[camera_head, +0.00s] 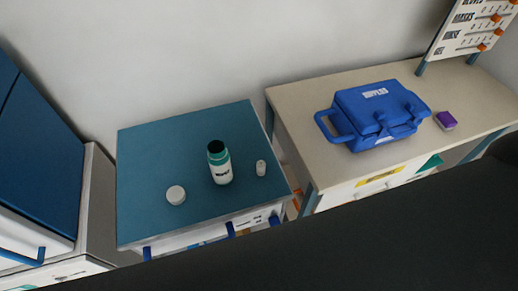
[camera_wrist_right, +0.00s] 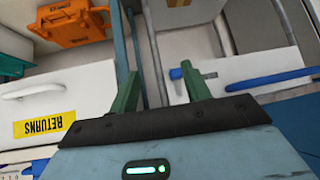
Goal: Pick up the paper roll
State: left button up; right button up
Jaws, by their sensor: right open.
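A small white upright cylinder (camera_head: 261,168), which looks like the paper roll, stands on the blue-green top of the cabinet (camera_head: 145,150) in the head view. It is to the right of a white and green bottle (camera_head: 220,165). The cylinder is too small to make out fine detail. My right gripper (camera_wrist_right: 161,88) shows in the right wrist view with its two green fingers apart and nothing between them. It faces drawer fronts, and the cylinder is not in that view. My left gripper is not in view.
A round white lid (camera_head: 176,195) lies left of the bottle. A blue case (camera_head: 375,112) and a purple box (camera_head: 446,121) are on the beige counter (camera_head: 300,100).

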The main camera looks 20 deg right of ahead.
notch_tip(320, 180, up, 8)
jog(key=a+n+g, duration=0.2)
jog(key=g, duration=0.4)
jog(key=w+a+r+n+g+y, duration=0.2)
jog(key=w+a+r+n, duration=0.2)
jog(key=w+a+n, duration=0.9)
jog(key=w+d+r+n, duration=0.1)
jog(key=w, duration=0.1)
jog(key=w+n+h, duration=0.1)
jog(key=w, duration=0.2)
jog(key=w+d+r+n+h, duration=0.1)
jog(key=w, duration=0.2)
jog(key=shift+w+d+r+n+g, duration=0.25)
jog(key=shift+d+r+n+g, duration=0.05)
jog(key=shift+d+r+n, duration=0.1)
notch_tip(320, 180, up, 5)
jog(key=n+h, duration=0.2)
send_over(261, 164)
jog(key=shift+w+a+f, duration=0.1)
jog(key=shift+f, duration=0.05)
jog(key=shift+f+b, duration=0.3)
jog(key=shift+f, duration=3.6)
